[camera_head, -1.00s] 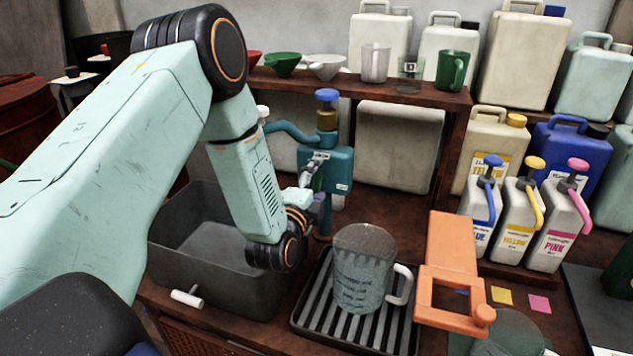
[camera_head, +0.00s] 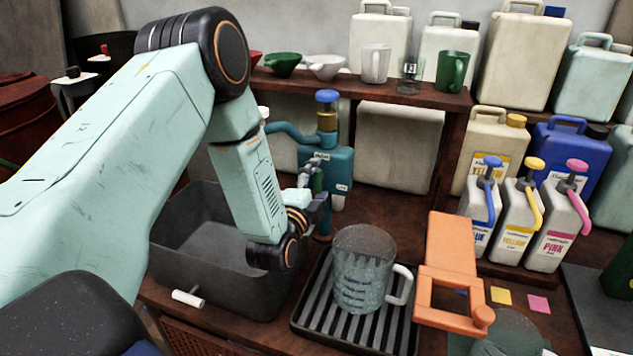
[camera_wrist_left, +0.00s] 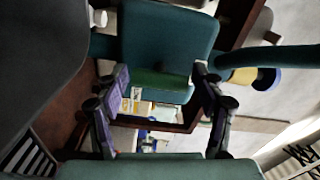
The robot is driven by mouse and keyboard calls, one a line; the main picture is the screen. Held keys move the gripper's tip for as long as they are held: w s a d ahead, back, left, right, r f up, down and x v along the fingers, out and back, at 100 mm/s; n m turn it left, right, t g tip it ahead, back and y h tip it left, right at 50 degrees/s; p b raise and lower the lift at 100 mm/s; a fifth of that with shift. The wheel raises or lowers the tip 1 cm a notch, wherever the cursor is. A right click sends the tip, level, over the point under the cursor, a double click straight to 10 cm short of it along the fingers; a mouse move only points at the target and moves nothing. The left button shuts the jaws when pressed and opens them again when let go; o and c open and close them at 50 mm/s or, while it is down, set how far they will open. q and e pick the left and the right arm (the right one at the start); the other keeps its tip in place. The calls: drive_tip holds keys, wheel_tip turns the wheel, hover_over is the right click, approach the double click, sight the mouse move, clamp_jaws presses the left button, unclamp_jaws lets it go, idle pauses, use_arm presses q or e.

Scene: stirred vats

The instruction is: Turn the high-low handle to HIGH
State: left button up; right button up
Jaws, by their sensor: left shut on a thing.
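The teal valve box (camera_head: 341,168) stands behind the drip tray, with a blue cap on top and small white labels on its face, one at its top and one lower right. The high-low handle shows as a green bar (camera_wrist_left: 160,79) in front of the box in the left wrist view. My left gripper (camera_head: 319,194) is at the front of the box. Its purple-grey fingers are shut on the handle, one at each end of the green bar. The gripper partly hides the handle in the head view. My right gripper is not in view.
A clear jug (camera_head: 362,275) stands on the slatted drip tray (camera_head: 305,322) just below the valve. A dark basin (camera_head: 215,285) lies to the left. An orange stand (camera_head: 447,250) and pump bottles (camera_head: 518,235) are to the right. A shelf (camera_head: 400,92) runs behind.

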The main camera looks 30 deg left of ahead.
use_arm(q)
drive_tip(key=o, duration=1.1)
drive_tip(key=v, duration=1.2)
drive_tip(key=shift+s, duration=0.1)
drive_tip(key=x, duration=1.2)
drive_tip(key=shift+m, duration=0.4)
